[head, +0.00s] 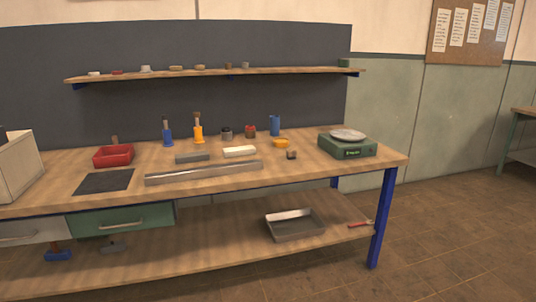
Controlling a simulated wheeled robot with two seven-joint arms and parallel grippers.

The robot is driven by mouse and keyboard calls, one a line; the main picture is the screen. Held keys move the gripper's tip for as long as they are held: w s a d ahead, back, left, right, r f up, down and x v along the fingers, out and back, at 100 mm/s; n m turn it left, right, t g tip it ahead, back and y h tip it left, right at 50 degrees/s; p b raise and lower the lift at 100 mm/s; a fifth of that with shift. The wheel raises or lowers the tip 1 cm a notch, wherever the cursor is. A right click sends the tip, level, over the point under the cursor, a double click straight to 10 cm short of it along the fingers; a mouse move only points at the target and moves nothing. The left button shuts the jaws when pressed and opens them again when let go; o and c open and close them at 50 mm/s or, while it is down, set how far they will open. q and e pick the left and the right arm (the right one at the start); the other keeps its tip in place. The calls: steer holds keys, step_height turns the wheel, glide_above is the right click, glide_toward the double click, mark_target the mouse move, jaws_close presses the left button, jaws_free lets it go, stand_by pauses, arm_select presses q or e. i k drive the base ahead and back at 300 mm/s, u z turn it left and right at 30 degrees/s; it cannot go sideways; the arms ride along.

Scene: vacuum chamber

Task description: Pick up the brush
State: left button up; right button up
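I cannot tell for certain which thing is the brush. A small, thin thing with a red part (360,224) lies at the right end of the lower shelf, near its edge, and may be the brush. Two upright things, one blue (167,131) and one yellow (198,129), stand at the back of the bench top, with narrow brownish upper parts; they are too small to identify. Neither of my grippers shows in the head view.
The wooden bench (330,176) carries a red box (113,155), a long metal bar (205,173), a green scale (347,148) and small items. A metal tray (295,225) sits on the lower shelf. A blue leg (382,218) stands at the right corner. Open floor (440,235) lies right.

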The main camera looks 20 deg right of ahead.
mark_target(291, 153)
steer(key=z, duration=0.5)
steer(key=i, duration=3.1)
steer(key=u, duration=0.5)
steer(key=k, duration=0.5)
steer(key=u, duration=1.3)
steer(key=k, duration=0.85)
steer(key=z, duration=0.3)
